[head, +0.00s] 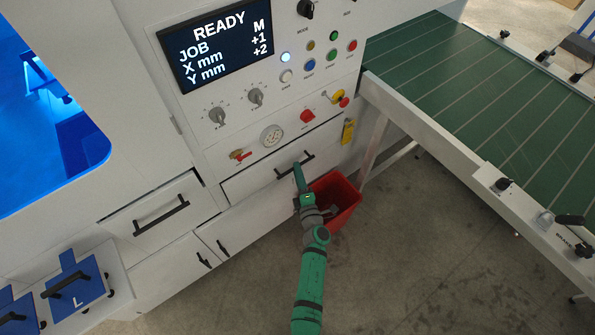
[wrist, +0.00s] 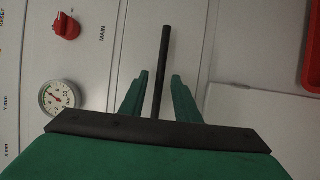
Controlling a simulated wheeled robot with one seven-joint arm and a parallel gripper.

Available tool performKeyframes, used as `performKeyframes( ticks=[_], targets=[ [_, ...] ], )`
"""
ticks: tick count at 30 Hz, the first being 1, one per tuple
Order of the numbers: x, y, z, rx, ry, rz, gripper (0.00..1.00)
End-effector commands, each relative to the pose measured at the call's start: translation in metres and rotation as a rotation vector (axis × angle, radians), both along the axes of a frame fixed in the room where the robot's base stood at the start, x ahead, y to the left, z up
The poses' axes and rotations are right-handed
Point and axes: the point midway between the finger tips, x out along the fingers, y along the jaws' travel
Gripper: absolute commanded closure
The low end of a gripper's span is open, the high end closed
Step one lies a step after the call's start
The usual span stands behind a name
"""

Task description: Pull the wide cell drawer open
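The wide cell drawer (head: 240,187) is a white front below the gauge and red knob on the machine. It looks shut or nearly flush, with a dark line along its top edge. Its black bar handle (head: 284,170) also shows in the wrist view (wrist: 164,60). My green gripper (head: 298,170) is at this handle. In the wrist view my gripper (wrist: 160,85) is open, with one finger on each side of the bar. A gap shows between each finger and the bar. How deep the bar sits between the fingers is hard to tell.
A red bin (head: 345,195) stands on the floor beside my arm. A smaller drawer (head: 160,215) with its own black handle is at left. Below are cabinet doors (head: 235,235). A green conveyor (head: 490,90) is at right. The floor (head: 410,260) in front is clear.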

Motion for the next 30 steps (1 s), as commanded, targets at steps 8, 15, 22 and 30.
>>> performKeyframes(
  ticks=[8,15,22,30],
  targets=[
    [0.009,0.002,0.000,0.002,0.001,-0.002,0.71],
    [0.009,0.002,0.000,0.002,0.001,-0.001,0.88],
    [0.009,0.002,0.000,0.001,0.001,0.000,1.00],
    [-0.005,0.004,-0.001,0.001,0.002,0.015,1.00]
  ],
)
